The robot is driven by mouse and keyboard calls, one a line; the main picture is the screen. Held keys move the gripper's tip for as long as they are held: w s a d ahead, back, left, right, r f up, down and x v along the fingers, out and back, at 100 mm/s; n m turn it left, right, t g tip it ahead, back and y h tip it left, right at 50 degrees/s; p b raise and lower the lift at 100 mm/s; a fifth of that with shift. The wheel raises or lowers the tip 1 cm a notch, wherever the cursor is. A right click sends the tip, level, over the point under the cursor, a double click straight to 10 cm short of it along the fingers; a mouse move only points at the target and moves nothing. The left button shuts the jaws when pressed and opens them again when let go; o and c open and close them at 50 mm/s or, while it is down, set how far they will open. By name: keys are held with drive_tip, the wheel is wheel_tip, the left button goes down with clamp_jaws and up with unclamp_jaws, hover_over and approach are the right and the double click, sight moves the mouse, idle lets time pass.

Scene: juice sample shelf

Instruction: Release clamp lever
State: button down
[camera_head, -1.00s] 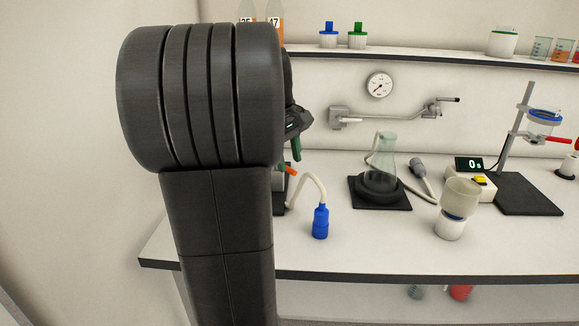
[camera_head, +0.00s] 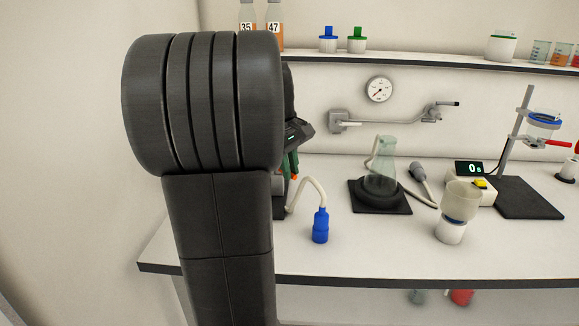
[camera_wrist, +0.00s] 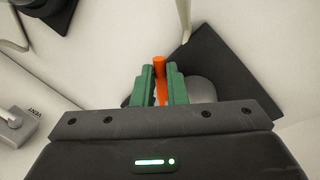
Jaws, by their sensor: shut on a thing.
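An orange lever (camera_wrist: 161,78) stands between the two green fingers of my gripper (camera_wrist: 159,88) in the wrist view, and the fingers are closed on it. A dark base plate (camera_wrist: 222,50) with a grey rounded part lies under and beside the lever. In the head view my gripper (camera_head: 291,163) is low at the left end of the bench, partly hidden by my own arm. Only a little orange of the lever (camera_head: 294,177) shows there. The apparatus it belongs to is mostly hidden behind my arm.
A white hose runs to a blue fitting (camera_head: 320,225) just right of my gripper. A flask (camera_head: 382,158) stands on a dark pad (camera_head: 401,205). A timer (camera_head: 469,168) and a ring stand (camera_head: 524,112) are further right. The front middle of the bench (camera_head: 380,243) is clear.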

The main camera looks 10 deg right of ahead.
drive_tip(key=shift+d+r+n+p, duration=0.1)
drive_tip(key=shift+n+p, duration=0.2)
drive_tip(key=shift+p, duration=0.05)
drive_tip(key=w+d+n+y+p, duration=0.1)
drive_tip(key=w+n+p, duration=0.2)
drive_tip(key=n+p, duration=0.2)
drive_tip(key=w+d+n+t+y+p, duration=0.1)
drive_tip(key=n+p, duration=0.5)
drive_tip(key=n, duration=0.6)
drive_tip(key=shift+w+d+y, duration=0.2)
drive_tip(key=shift+w+y, duration=0.3)
drive_tip(key=shift+w, duration=0.75)
drive_tip(key=shift+n, duration=0.3)
drive_tip(key=c, duration=1.5)
unclamp_jaws()
drive_tip(key=shift+o, duration=0.2)
